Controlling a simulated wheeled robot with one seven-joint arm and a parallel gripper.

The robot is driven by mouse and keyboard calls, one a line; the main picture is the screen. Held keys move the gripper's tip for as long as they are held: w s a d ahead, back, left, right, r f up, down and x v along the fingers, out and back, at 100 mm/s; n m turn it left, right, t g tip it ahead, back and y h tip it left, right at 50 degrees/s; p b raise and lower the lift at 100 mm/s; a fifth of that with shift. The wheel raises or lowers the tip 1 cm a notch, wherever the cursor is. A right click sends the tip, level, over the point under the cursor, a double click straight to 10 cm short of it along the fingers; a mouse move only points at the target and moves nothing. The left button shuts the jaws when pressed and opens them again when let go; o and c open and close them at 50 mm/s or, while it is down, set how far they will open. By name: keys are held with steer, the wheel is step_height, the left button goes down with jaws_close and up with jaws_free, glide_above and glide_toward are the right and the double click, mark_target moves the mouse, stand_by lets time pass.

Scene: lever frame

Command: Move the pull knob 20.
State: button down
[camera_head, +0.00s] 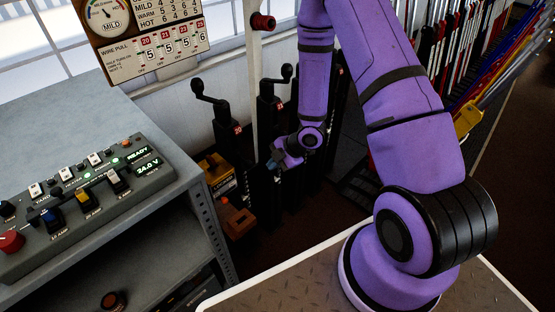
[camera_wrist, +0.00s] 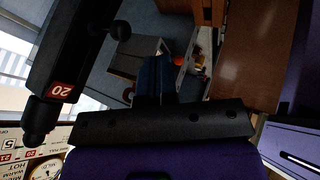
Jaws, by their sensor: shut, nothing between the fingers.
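A black lever post with a red label reading 20 (camera_wrist: 60,92) fills the left of the wrist view. A round black knob (camera_wrist: 120,30) sticks out from its side. My gripper's dark blue fingers (camera_wrist: 155,78) are together and empty. They are to the right of the post and knob, apart from both in the picture. In the head view my gripper (camera_head: 274,162) hangs low among the dark posts. A black post with a crank handle (camera_head: 226,125) stands left of it, and a second such post (camera_head: 268,108) is behind it. Their red labels are too small to read surely.
A grey bench with a control panel (camera_head: 85,195) stands at the left. A yellow box (camera_head: 217,173) and an orange-brown box (camera_head: 237,217) sit low by its edge. A white upright with a red knob (camera_head: 262,22) rises behind. Coloured levers (camera_head: 470,50) line the right.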

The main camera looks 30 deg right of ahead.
mark_target(250, 162)
steer(key=w+a+f, duration=0.4)
steer(key=w, duration=0.1)
steer(key=shift+w+f, duration=0.15)
steer(key=shift+w, duration=0.2)
steer(key=shift+w+a, duration=0.25)
steer(key=shift+w, duration=0.45)
steer(key=shift+w+a, duration=0.25)
steer(key=shift+w, duration=0.45)
